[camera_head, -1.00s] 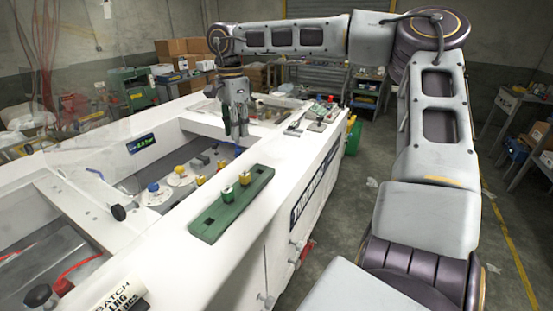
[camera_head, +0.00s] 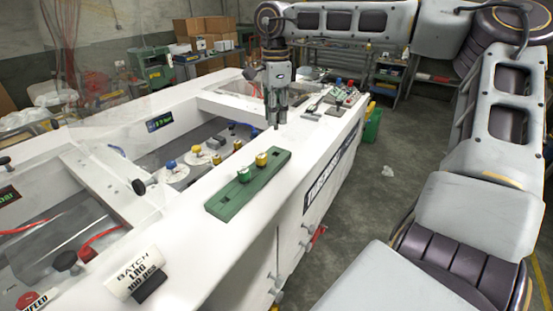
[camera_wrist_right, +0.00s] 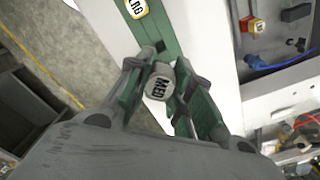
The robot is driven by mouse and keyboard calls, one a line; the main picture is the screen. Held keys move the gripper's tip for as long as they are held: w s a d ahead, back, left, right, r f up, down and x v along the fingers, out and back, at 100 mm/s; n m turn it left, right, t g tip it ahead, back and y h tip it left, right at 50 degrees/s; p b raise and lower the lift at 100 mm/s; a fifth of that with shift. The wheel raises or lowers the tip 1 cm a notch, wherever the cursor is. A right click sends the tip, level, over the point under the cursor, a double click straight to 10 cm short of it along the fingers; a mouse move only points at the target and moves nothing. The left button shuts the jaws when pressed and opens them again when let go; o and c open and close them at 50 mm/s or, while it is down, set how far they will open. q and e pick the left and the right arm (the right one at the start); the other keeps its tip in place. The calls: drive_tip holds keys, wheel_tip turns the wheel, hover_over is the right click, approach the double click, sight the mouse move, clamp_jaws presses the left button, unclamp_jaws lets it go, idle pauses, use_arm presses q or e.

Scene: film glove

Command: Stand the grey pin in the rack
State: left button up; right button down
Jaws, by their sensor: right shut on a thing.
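My right gripper (camera_head: 277,122) points down over the white machine top, just past the far end of the green rack (camera_head: 222,208) in the head view. In the right wrist view my right gripper (camera_wrist_right: 160,92) is shut on the grey pin (camera_wrist_right: 157,86), whose grey end reads MED. The green rack (camera_wrist_right: 163,28) runs below the fingers there, with a dark slot near the pin. Whether the pin touches the rack cannot be told. A yellow-topped pin (camera_head: 262,160) and another small pin (camera_head: 243,175) stand in the rack. My left gripper is not in view.
A recessed bay with round discs (camera_head: 172,172) and several coloured caps lies left of the rack. Small tools (camera_head: 318,105) lie beyond the gripper. The white top around the rack is mostly clear.

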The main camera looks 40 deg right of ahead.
sight(276, 129)
drive_tip(key=shift+f, duration=0.1)
idle(0.5)
drive_tip(key=shift+f+p, duration=0.65)
drive_tip(key=shift+f, duration=2.35)
drive_tip(key=shift+f+p, duration=0.45)
drive_tip(key=shift+f, duration=1.45)
drive_tip(key=shift+f, duration=0.1)
drive_tip(key=c, duration=1.3)
unclamp_jaws()
drive_tip(key=shift+o, duration=0.2)
